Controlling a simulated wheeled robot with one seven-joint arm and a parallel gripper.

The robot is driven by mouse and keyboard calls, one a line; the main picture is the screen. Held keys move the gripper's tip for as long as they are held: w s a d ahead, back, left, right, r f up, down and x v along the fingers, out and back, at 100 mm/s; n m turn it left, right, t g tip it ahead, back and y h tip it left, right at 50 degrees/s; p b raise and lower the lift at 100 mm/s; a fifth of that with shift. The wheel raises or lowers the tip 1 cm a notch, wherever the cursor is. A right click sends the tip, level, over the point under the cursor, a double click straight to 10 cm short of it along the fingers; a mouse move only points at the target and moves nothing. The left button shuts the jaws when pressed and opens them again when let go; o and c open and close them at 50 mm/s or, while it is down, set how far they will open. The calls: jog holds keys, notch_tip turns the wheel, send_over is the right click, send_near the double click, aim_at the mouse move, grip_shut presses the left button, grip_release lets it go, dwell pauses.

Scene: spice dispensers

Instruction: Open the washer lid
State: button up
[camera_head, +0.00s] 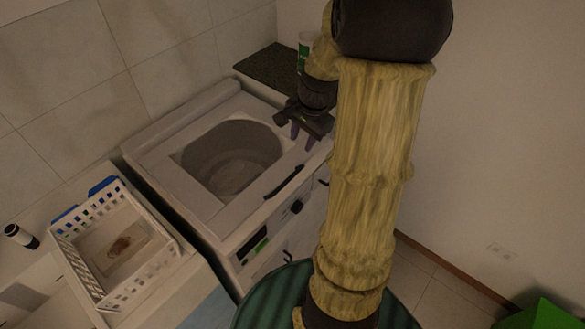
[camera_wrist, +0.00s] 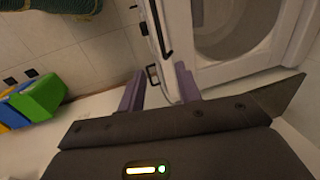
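The white top-loading washer (camera_head: 197,218) stands left of my arm in the head view. Its lid (camera_head: 218,215) appears to lie flat, with a large round grey area showing the drum; whether glass covers it is unclear. A dark handle-like bar (camera_head: 285,182) lies along the front edge. My gripper (camera_head: 302,137) is over the washer's right side, near the back right of the lid. In the wrist view my gripper (camera_wrist: 158,88) has its two purple fingers spread apart, with the washer's edge (camera_wrist: 152,35) beyond them. Nothing is held; contact with the washer cannot be told.
A white basket (camera_head: 168,258) with blue items stands left of the washer, beside a dark-and-white bottle (camera_head: 20,237). A dark countertop (camera_head: 262,68) with a green-and-white container (camera_head: 304,46) is behind. Colored bins (camera_wrist: 40,97) stand on the floor.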

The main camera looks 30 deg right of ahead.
aim_at(291, 176)
dwell(0.3)
jog(key=w+f, duration=0.1)
jog(key=f, duration=0.4)
jog(key=w+f+p, duration=0.1)
jog(key=f, duration=0.5)
jog(key=w+a+f+p, duration=0.1)
jog(key=f, duration=0.5)
jog(key=shift+w+a, duration=0.1)
grip_shut()
